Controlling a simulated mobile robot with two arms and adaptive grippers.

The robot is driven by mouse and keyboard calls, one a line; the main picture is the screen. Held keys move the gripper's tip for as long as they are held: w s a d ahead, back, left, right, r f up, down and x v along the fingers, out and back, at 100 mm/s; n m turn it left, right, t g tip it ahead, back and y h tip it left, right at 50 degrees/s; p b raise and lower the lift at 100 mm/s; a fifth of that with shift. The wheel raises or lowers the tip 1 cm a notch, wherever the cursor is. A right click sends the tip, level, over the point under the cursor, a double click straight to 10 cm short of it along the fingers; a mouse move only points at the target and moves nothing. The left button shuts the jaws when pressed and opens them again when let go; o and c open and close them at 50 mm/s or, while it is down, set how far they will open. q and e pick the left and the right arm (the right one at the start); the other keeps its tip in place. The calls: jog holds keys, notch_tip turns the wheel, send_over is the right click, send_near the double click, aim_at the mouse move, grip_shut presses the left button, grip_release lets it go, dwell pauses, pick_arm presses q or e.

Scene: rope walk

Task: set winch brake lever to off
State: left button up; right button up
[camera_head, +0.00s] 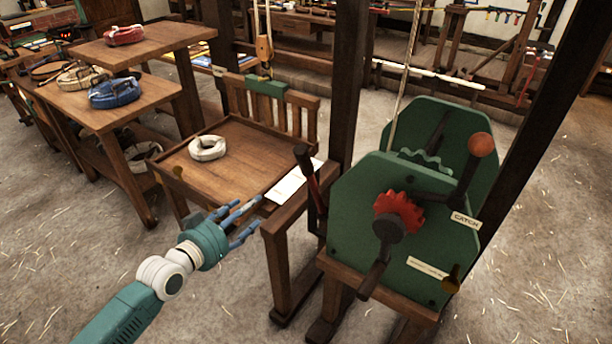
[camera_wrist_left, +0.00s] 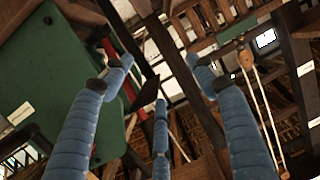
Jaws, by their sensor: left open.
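The winch has green side plates (camera_head: 345,215) on a wooden stand. A lever with a red shaft and black grip (camera_head: 303,158) stands at its left side, leaning up and left; I take it to be the brake lever. It also shows in the left wrist view as a red shaft with a black grip (camera_wrist_left: 150,92). My left gripper (camera_head: 254,214) is open and empty, to the left of this lever and lower in the picture, apart from it. Its blue fingers (camera_wrist_left: 155,85) are spread in the wrist view. My right gripper is not in view.
A ball-topped lever (camera_head: 480,146) stands by the "CATCH" label, near a red gear (camera_head: 398,212) and a crank handle (camera_head: 373,280). A wooden tray table (camera_head: 235,170) holds a white rope coil (camera_head: 207,148). A dark post (camera_head: 347,90) rises behind the lever.

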aim_at(300, 162)
pick_arm(q)
jog(key=s+d+r+m+h+b, duration=0.1)
jog(key=s+d+r+m+h, duration=0.1)
jog(key=d+r, duration=0.35)
jog(key=s+d+r+m+h+b, duration=0.1)
jog(key=s+d+r+h, duration=0.15)
jog(key=r, duration=0.65)
jog(key=p+x, duration=0.2)
jog(key=x, duration=0.9)
jog(key=shift+s+d+f, duration=0.15)
jog(key=shift+s, duration=0.05)
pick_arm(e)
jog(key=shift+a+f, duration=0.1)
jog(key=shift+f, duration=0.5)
